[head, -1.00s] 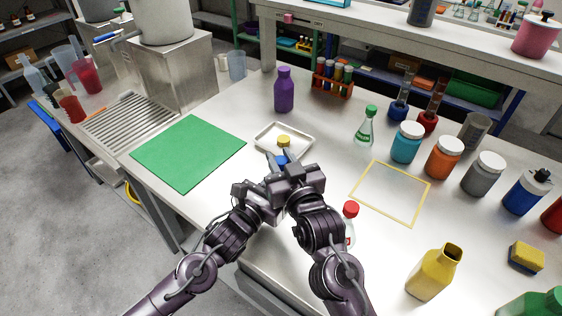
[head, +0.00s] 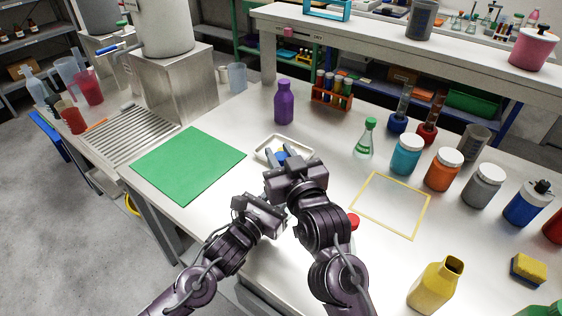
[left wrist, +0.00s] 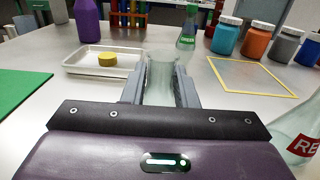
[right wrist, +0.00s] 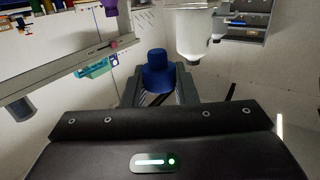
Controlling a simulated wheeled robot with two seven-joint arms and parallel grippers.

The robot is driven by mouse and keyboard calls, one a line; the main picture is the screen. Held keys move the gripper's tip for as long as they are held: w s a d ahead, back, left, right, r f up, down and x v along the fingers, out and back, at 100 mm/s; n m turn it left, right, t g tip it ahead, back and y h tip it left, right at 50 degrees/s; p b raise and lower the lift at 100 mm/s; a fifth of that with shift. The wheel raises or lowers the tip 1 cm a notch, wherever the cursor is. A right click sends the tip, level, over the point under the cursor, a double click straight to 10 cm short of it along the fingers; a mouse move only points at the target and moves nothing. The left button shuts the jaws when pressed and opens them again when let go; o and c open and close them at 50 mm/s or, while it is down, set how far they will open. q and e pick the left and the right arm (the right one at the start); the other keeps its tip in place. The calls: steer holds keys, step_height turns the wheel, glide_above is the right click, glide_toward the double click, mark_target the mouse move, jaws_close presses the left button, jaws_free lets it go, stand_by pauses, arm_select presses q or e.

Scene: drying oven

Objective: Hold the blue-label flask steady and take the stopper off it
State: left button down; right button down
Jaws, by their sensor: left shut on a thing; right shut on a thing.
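In the left wrist view my left gripper (left wrist: 158,92) is shut on a clear glass flask (left wrist: 160,76). The flask stands upright between the fingers, and its mouth is open with no stopper in it. Its label is not visible, and my arms hide it in the head view. My right gripper (head: 281,164) is shut on a blue stopper (right wrist: 155,70), which sits between its fingertips in the right wrist view. In the head view the stopper shows as a small blue patch in front of the white tray (head: 308,150), apart from the flask.
A yellow stopper (left wrist: 107,59) lies in the tray. A green mat (head: 188,163) is at left and a yellow square outline (head: 412,236) at right. A green-stoppered flask (head: 365,140) stands behind the outline. A red-stoppered flask (left wrist: 306,130) is close beside my left gripper.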

arm_select(q)
steer(key=c, duration=1.1)
jaws_free()
steer(key=shift+f, duration=0.1)
steer(key=shift+o, duration=0.2)
steer(key=b+v, duration=0.1)
steer(key=v, duration=0.9)
steer(key=shift+s+a+f, duration=0.1)
steer(key=shift+s+a, duration=0.2)
arm_select(e)
steer(key=shift+f, duration=0.75)
arm_select(q)
steer(key=shift+s+a+b, duration=0.3)
steer(key=shift+s+a, duration=0.05)
steer(key=shift+s, duration=0.15)
arm_select(e)
steer(key=shift+f, duration=0.1)
